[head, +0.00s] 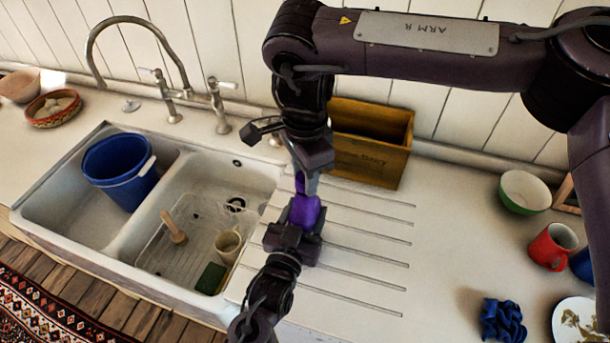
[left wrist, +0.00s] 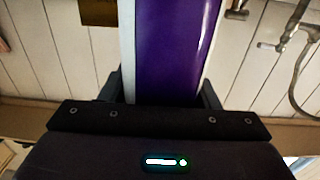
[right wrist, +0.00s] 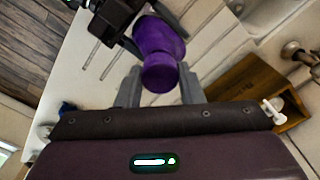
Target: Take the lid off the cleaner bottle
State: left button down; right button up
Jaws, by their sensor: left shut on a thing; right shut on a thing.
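The purple cleaner bottle (head: 306,212) stands upright on the ribbed drainboard, right of the sink. My left gripper (head: 294,234) is shut around its body from the front; the purple body fills the middle of the left wrist view (left wrist: 175,50). My right gripper (head: 306,178) comes down from above and is shut on the purple lid (head: 299,184) at the bottle's top. In the right wrist view the lid (right wrist: 160,76) sits between the fingertips, in line with the bottle body (right wrist: 157,38). I cannot make out a gap between lid and bottle.
A wooden box (head: 372,150) stands close behind the bottle. The double sink holds a blue bucket (head: 112,178), a mug (head: 228,246) and a green sponge (head: 211,279). A green bowl (head: 524,192), red mug (head: 553,246) and blue cloth (head: 502,320) lie at right. The drainboard between is clear.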

jog(key=shift+r, duration=0.3)
jog(key=shift+r, duration=2)
pick_arm(q)
jog(key=shift+c, duration=2.1)
grip_release()
